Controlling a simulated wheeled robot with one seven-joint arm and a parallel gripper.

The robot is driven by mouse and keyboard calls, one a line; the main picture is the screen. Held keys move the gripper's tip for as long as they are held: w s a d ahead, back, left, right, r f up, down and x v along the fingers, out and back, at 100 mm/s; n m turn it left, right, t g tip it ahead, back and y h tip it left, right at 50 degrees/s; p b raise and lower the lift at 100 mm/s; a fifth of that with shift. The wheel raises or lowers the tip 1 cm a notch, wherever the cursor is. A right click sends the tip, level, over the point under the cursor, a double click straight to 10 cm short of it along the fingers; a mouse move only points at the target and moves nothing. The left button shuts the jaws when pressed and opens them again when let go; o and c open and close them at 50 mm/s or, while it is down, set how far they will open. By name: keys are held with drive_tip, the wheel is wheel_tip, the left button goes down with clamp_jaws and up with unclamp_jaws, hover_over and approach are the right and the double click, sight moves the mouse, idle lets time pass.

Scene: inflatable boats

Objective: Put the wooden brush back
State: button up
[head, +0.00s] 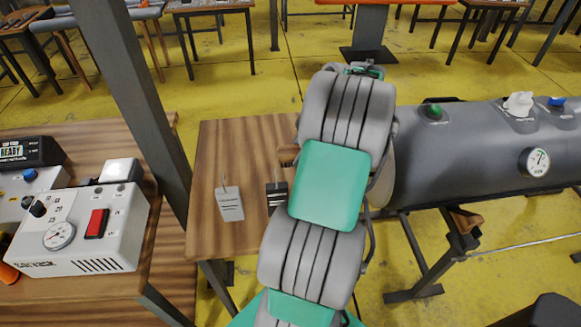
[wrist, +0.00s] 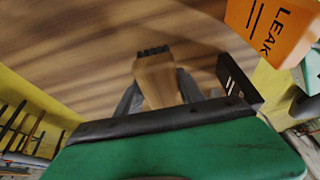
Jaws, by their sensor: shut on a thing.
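The wooden brush (wrist: 158,82) is in the wrist view, a light brown wooden body with short dark bristles at its far end. My gripper (wrist: 157,88) has its two dark fingers closed on either side of the wooden body. The wooden table top (wrist: 90,50) lies behind the brush; I cannot tell whether they touch. In the head view my grey and green arm hides the gripper. A small brown piece (head: 288,154) shows at the arm's left edge, perhaps part of the brush.
An orange LEAK sign (wrist: 272,28) is near in the wrist view.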

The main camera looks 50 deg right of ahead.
sight(291, 173)
drive_tip(key=x, duration=0.5)
drive_tip(key=shift+w+d+f, duration=0.15)
drive_tip(key=shift+w+d, duration=0.05)
drive_tip(key=shift+w, duration=0.05)
drive_tip(key=shift+f, duration=0.25)
drive_tip(key=shift+f, duration=0.15)
drive_tip(key=shift+f, duration=0.15)
drive_tip(key=o, duration=1.3)
